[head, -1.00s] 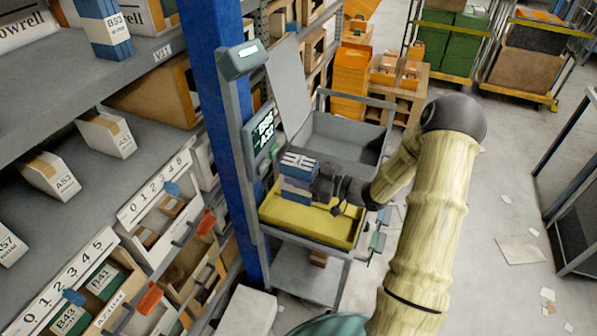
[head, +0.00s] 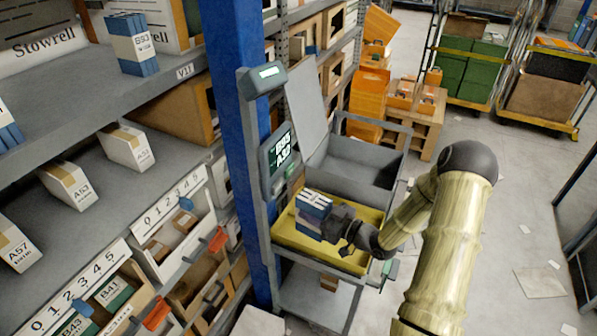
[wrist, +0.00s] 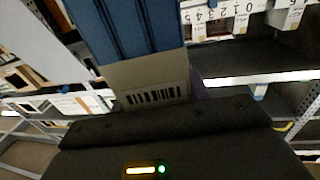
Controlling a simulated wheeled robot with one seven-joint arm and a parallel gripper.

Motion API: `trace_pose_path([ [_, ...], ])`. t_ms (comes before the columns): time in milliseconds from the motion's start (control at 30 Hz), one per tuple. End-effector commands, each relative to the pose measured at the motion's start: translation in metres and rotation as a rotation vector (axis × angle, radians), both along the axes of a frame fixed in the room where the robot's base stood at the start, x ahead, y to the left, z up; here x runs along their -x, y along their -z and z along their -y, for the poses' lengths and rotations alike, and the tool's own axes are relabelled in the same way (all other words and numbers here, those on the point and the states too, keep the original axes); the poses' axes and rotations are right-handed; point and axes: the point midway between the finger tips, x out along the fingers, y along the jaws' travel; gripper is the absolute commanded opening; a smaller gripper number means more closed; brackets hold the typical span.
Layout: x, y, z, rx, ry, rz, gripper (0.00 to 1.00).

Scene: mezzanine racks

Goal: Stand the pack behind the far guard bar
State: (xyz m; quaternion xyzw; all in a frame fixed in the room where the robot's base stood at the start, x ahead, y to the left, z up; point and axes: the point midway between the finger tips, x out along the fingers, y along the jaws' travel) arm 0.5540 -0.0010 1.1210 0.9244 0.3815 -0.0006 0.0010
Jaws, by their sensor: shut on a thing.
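The pack (head: 313,211) is a blue block with a pale label band, over the yellow tray (head: 352,262) of the grey cart. My gripper (head: 334,222) is shut on it from the right in the head view. In the wrist view the pack (wrist: 155,88) fills the top middle, with its barcode band just above the dark gripper body. A sliver of purple shows beside it. I cannot tell whether its underside touches the tray. I cannot pick out the far guard bar with certainty.
A blue rack post (head: 238,150) stands between the cart and the shelves at left. A similar blue pack (head: 132,45) stands on the upper shelf. White cartons (head: 127,148) line the shelf below. A grey bin (head: 360,165) sits behind the tray. Floor at right is mostly clear.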

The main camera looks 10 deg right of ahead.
Motion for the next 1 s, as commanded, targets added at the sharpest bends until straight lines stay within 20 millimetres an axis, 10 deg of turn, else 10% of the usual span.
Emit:
trace_pose_path([
  [400,0.021,0.108,0.005,-0.010,0.423,-0.007,0.09],
  [1000,0.061,0.199,-0.001,-0.003,0.777,0.002,0.09],
])
